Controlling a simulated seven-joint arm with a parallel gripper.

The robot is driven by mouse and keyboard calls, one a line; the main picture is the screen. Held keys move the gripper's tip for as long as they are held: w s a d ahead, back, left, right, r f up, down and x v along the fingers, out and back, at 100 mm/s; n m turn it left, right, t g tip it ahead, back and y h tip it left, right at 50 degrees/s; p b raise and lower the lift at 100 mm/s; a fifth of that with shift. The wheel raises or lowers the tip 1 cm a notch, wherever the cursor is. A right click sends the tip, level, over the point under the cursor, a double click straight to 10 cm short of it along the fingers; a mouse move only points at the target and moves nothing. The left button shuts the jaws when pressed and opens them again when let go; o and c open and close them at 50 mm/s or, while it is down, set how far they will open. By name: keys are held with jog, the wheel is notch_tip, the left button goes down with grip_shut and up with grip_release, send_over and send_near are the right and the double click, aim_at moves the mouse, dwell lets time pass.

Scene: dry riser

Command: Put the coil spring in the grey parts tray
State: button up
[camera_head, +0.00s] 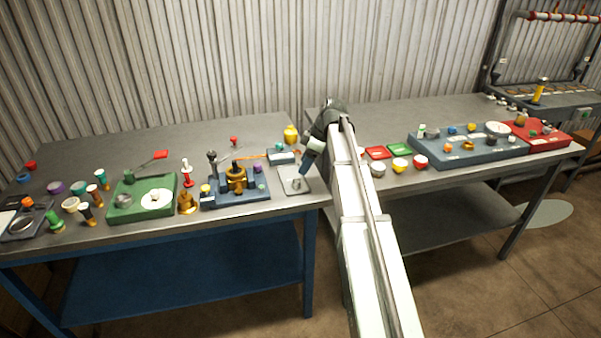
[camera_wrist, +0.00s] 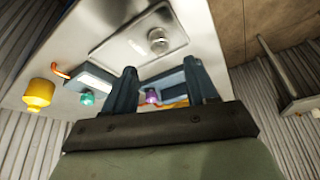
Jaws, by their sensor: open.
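The grey parts tray (camera_head: 285,175) is a flat, light grey plate near the front right corner of the left bench. It also shows in the wrist view (camera_wrist: 115,50). A small silvery round piece (camera_head: 296,184), which looks like the coil spring, sits on the tray; it shows as a short bright cylinder in the wrist view (camera_wrist: 158,42). Its coils are too small to make out. My gripper (camera_head: 305,168) is above the tray's right side, fingers apart. In the wrist view my gripper (camera_wrist: 160,64) has nothing between its fingertips, and the silvery piece lies beyond them.
A blue fixture (camera_head: 240,198) with a brass part and a purple knob (camera_wrist: 152,97) stands left of the tray. A pale block (camera_head: 281,158), a teal knob (camera_wrist: 87,98) and a yellow bulb-shaped piece (camera_head: 291,134) stand behind. The right bench holds bowls and a long panel (camera_head: 470,155).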

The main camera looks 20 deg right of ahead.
jog(key=shift+v, duration=2.45)
